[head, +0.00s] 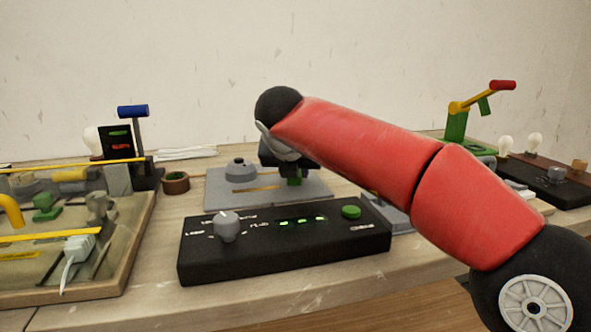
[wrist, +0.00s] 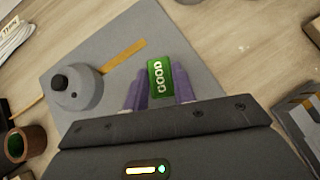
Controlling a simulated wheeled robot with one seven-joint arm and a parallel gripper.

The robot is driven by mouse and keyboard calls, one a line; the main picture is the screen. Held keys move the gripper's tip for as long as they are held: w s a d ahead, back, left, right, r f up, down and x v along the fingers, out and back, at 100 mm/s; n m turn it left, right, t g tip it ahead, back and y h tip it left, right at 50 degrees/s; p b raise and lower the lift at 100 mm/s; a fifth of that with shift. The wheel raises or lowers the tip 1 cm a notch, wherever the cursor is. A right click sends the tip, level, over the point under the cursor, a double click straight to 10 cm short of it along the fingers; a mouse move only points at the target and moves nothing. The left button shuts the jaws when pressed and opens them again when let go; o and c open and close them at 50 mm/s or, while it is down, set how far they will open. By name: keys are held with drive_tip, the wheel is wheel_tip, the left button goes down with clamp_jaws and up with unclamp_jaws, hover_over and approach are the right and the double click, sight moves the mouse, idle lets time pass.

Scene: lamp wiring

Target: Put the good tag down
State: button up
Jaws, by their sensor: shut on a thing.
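The good tag (wrist: 160,76) is a small green piece with white letters reading GOOD. My gripper (wrist: 159,88) is shut on it, with one purple finger on each side. I cannot tell whether the tag touches the plate. The plate also shows in the wrist view (wrist: 112,52) under the tag.
A round grey part with a black knob (wrist: 77,88) and a yellow strip (wrist: 122,57) sit on the plate, left of the tag. A black control box (head: 285,245) stands in front. A brown ring-shaped cup (head: 175,183) stands left. A board of parts (head: 60,270) fills the left.

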drive_tip(key=shift+f, duration=0.15)
drive_tip(key=o, duration=1)
drive_tip(key=shift+o, duration=0.2)
drive_tip(key=shift+r, duration=0.3)
drive_tip(key=v, duration=1.2)
drive_tip(key=shift+f, duration=0.1)
